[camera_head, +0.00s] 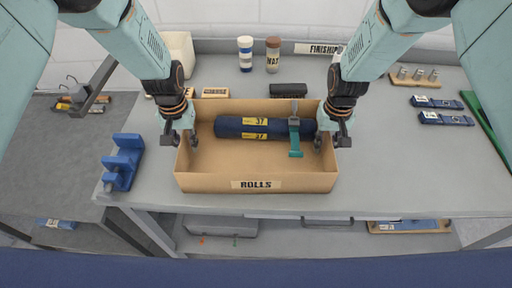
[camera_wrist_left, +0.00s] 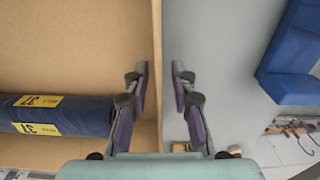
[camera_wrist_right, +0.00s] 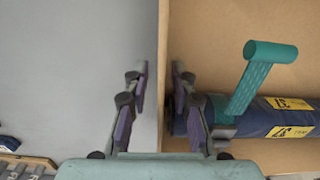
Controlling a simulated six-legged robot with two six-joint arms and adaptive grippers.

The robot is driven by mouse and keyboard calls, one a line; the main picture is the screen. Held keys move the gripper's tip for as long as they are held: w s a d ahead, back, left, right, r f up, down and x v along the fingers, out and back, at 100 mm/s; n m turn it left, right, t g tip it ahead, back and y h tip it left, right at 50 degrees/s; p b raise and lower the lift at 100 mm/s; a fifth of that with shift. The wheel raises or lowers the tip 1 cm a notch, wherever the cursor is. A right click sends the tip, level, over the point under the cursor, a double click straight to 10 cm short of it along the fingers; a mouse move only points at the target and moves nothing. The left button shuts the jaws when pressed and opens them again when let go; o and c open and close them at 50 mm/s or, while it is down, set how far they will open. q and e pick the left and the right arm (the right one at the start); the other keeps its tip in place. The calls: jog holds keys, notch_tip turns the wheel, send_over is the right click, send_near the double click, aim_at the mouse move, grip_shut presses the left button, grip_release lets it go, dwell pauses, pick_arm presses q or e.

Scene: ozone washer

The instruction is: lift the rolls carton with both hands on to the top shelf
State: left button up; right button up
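The open brown rolls carton (camera_head: 200,182), labelled ROLLS, sits on the grey bench top (camera_head: 400,170). Inside lies a dark blue roll (camera_head: 228,126) with yellow 37 labels and a teal-handled clamp (camera_head: 295,140) on it. My left gripper (camera_head: 181,137) is at the carton's left wall; in the left wrist view its fingers (camera_wrist_left: 160,75) are apart, one on each side of the wall. My right gripper (camera_head: 330,138) is at the right wall; in the right wrist view its fingers (camera_wrist_right: 162,75) also straddle the wall with gaps. No top shelf is identifiable.
A blue fixture (camera_head: 122,162) stands left of the carton. Two jars (camera_head: 246,55) (camera_head: 273,55), a black block (camera_head: 288,90) and a FINISHING label (camera_head: 318,48) are behind it. Blue parts (camera_head: 445,118) lie at the right. The bench right of the carton is mostly clear.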

pick_arm(q)
jog(key=shift+s, duration=0.1)
jog(key=shift+c, duration=0.7)
pick_arm(e)
jog(key=shift+s, duration=0.1)
jog(key=shift+c, duration=0.7)
pick_arm(q)
jog(key=shift+c, duration=0.8)
pick_arm(e)
jog(key=shift+c, duration=0.8)
pick_arm(q)
jog(key=shift+w+f, duration=0.1)
jog(key=shift+w, duration=0.2)
grip_shut()
pick_arm(e)
jog(key=shift+w+f, duration=0.1)
jog(key=shift+w, duration=0.2)
grip_shut()
pick_arm(q)
jog(key=shift+w+f, duration=0.1)
jog(key=shift+w, duration=0.05)
pick_arm(e)
jog(key=shift+w+f, duration=0.1)
jog(key=shift+w, duration=0.05)
